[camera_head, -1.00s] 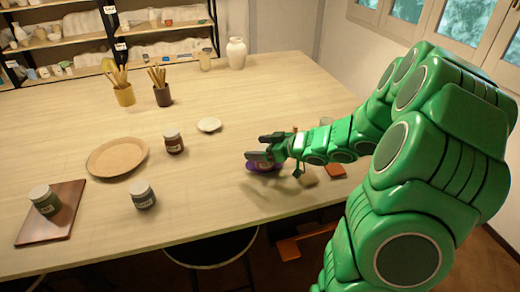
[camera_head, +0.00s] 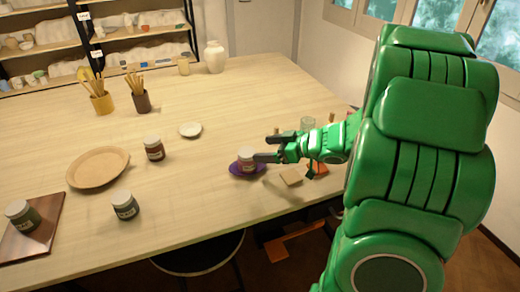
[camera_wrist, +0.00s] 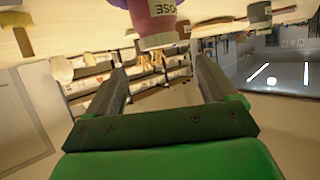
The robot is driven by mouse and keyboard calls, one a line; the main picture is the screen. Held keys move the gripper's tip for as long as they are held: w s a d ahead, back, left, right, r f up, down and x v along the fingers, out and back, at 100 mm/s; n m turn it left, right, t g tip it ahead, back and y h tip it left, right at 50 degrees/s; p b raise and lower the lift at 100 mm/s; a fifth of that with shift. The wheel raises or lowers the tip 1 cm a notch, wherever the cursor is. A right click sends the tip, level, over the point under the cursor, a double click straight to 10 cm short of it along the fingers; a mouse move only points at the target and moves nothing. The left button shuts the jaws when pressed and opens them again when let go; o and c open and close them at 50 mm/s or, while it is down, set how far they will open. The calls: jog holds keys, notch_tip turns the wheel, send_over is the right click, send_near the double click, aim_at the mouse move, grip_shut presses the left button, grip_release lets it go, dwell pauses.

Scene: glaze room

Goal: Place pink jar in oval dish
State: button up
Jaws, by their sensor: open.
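The pink jar (camera_head: 247,155) with a white label and pale lid stands upright on the purple oval dish (camera_head: 236,170), near the table's right front part. The dish's rim shows around its base. In the wrist view the pink jar (camera_wrist: 155,18) appears at the top edge, inverted and cut off, its label partly reading "OSE". My gripper (camera_head: 269,147) is open, just right of the jar, with its fingertips close to the jar's side. In the wrist view the open jaws (camera_wrist: 164,78) have nothing between them; whether a fingertip touches the jar is unclear.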

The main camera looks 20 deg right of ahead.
jog(key=shift+v, duration=1.15)
